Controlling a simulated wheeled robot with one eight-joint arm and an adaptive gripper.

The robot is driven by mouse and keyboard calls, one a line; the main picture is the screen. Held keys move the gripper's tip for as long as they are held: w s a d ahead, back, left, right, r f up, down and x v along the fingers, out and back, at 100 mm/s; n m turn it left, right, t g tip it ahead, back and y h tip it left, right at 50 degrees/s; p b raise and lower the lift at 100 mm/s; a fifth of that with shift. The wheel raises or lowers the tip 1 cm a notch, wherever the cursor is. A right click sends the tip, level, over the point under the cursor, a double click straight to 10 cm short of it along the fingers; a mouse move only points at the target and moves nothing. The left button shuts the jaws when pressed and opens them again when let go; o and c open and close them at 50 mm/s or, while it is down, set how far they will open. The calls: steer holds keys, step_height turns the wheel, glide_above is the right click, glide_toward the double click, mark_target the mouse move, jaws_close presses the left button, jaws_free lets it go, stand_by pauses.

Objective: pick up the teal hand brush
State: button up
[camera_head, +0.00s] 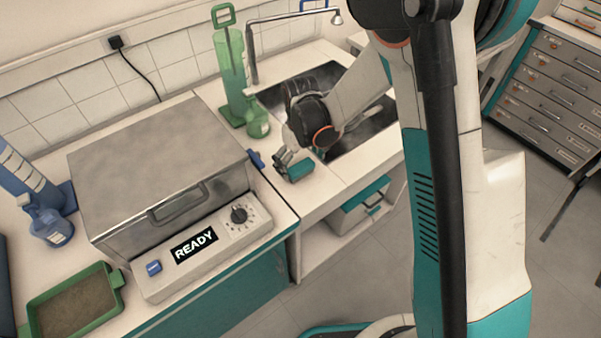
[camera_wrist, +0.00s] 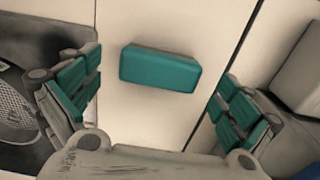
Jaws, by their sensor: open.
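The teal hand brush (camera_wrist: 160,68) shows in the wrist view as a plain teal block lying on the pale counter. It is between the two fingers of my gripper (camera_wrist: 156,92), slightly ahead of them, with clear gaps on both sides. My gripper is open and empty, its teal finger pads spread left and right. In the head view my gripper (camera_head: 287,160) is low over the counter beside the sink, and the brush (camera_head: 300,170) shows just by its fingers. Part of the brush is hidden there by the fingers.
A dark sink (camera_head: 365,130) lies behind and right of my gripper. A green bottle (camera_head: 257,120) and a tall green cylinder (camera_head: 230,75) stand at the back. A metal oven reading READY (camera_head: 160,165) is to the left. A blue item (camera_head: 256,159) lies between.

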mark_target(301, 166)
step_height(301, 166, down, 2)
steer(key=shift+f, duration=0.1)
steer(key=c, duration=1.1)
steer(key=shift+c, duration=0.2)
steer(key=shift+r, duration=0.25)
step_height(301, 166, up, 20)
steer(key=p, duration=0.6)
